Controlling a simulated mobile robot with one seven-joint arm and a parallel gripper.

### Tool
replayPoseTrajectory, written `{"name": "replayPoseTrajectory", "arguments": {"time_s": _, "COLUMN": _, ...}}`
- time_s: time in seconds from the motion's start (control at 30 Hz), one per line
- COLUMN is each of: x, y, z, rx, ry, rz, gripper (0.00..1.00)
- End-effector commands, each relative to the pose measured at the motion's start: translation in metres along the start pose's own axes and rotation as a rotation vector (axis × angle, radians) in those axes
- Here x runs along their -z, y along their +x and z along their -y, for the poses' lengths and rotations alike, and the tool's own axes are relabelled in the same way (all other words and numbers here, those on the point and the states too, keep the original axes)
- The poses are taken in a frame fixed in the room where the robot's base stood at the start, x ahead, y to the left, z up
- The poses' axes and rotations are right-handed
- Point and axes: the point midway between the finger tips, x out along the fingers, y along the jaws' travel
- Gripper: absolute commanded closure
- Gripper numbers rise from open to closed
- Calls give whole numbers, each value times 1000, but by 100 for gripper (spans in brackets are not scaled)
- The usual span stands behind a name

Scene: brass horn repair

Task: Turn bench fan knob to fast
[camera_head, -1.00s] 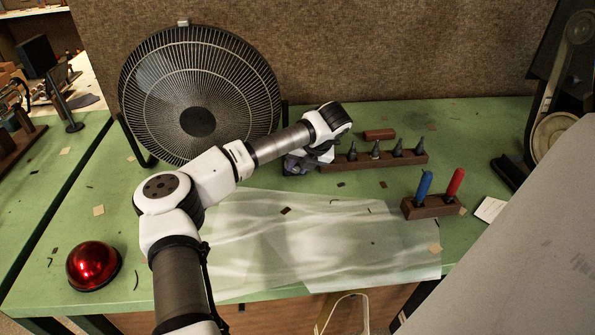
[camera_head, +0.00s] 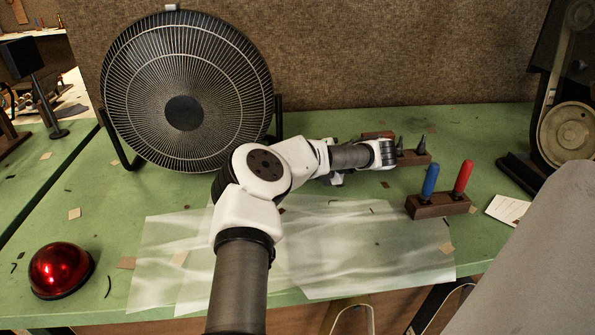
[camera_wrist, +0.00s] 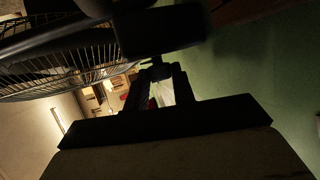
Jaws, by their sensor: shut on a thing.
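The bench fan (camera_head: 185,90) stands at the back left of the green bench, its round black grille facing forward. In the wrist view its grille (camera_wrist: 60,65) fills the upper left. A dark box-like part (camera_wrist: 165,32) is at the top middle there, with a small dark knob (camera_wrist: 155,62) just below it. My gripper (camera_wrist: 157,78) is shut on this knob, its fingers on either side. The view is dark, and the knob's setting marks cannot be read. In the head view my gripper (camera_head: 337,180) is mostly hidden by my arm.
A wooden rack (camera_head: 414,159) with dark cone-shaped pieces is behind my wrist. A block (camera_head: 437,206) holds a blue and a red tool. A red dome (camera_head: 60,270) sits at front left. Pale translucent sheets (camera_head: 350,250) cover the middle front.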

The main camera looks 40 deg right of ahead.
Motion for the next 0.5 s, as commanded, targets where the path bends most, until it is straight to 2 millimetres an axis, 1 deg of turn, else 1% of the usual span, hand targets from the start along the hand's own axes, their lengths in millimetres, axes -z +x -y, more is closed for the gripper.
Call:
{"name": "replayPoseTrajectory", "arguments": {"time_s": 0.2, "x": -1, "y": -1, "z": 2, "rx": -83, "ry": 35, "rz": 1, "gripper": 98}}
{"name": "replayPoseTrajectory", "arguments": {"time_s": 0.5, "x": -1, "y": 0, "z": 2, "rx": -120, "ry": 50, "rz": -2, "gripper": 98}}
